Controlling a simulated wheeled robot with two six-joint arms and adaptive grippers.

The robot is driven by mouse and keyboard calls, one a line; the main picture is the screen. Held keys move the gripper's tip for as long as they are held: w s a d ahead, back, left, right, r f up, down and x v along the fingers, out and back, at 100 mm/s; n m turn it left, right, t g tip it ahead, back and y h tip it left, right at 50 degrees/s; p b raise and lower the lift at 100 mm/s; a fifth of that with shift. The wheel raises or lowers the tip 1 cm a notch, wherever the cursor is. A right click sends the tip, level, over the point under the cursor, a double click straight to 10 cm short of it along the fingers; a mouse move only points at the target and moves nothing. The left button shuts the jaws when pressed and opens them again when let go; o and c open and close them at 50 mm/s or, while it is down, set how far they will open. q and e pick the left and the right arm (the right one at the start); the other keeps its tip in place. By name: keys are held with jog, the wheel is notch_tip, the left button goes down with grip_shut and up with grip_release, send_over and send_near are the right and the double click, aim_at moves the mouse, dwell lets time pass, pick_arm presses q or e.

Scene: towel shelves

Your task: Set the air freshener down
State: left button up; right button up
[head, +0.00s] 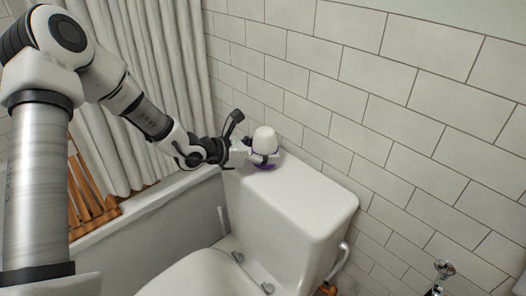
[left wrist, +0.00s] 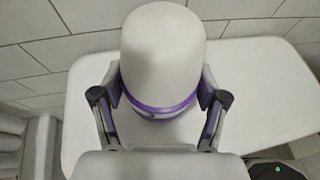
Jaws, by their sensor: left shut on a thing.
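The air freshener (head: 265,140) is white with a rounded top and purple bands. In the head view it is upright at the far left end of the toilet tank lid (head: 300,195), near the tiled wall. I cannot tell whether its base touches the lid. My left gripper (head: 247,150) reaches it from the left and is shut on it. In the left wrist view the air freshener (left wrist: 163,60) fills the middle, with one finger of my left gripper (left wrist: 160,108) on each side at its purple band. My right gripper is not in view.
The white tiled wall (head: 400,90) runs close behind the tank. The toilet lid (head: 195,275) is in front. A bathtub edge (head: 150,200) and a pale curtain (head: 150,60) stand to the left. The tank lid right of the air freshener is clear.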

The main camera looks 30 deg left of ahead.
pick_arm(q)
jog(key=shift+w+f, duration=0.1)
jog(key=shift+f, duration=0.05)
jog(key=shift+f, duration=0.1)
jog(key=o, duration=1.3)
jog(key=shift+o, duration=0.2)
